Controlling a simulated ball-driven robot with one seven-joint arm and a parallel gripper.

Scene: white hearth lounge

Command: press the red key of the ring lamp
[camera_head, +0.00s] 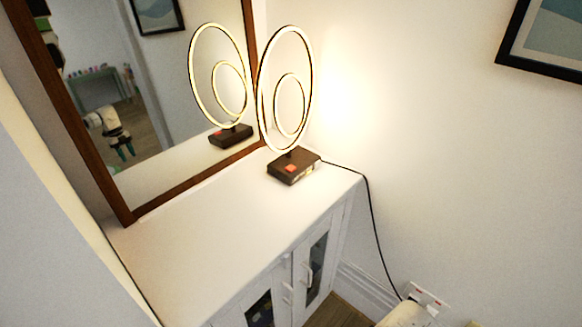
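The ring lamp (264,110) stands upright on the white cabinet top, near its back right corner. Two glowing rings, a large one and a smaller one inside it, rise from its dark brown base (306,167). The red key (290,168) is on top of this base, on the side toward me, and nothing covers it. The lamp is lit. My gripper does not show directly. A small white arm with teal fingers shows only as a reflection in the mirror, away from the lamp; the finger opening is too small to judge.
The white cabinet (215,235) has a clear top in front of the lamp. A brown-framed mirror (165,150) stands behind it and reflects the lamp. A black cord (371,220) runs down the right side to a socket (425,299). A framed picture (545,45) hangs at upper right.

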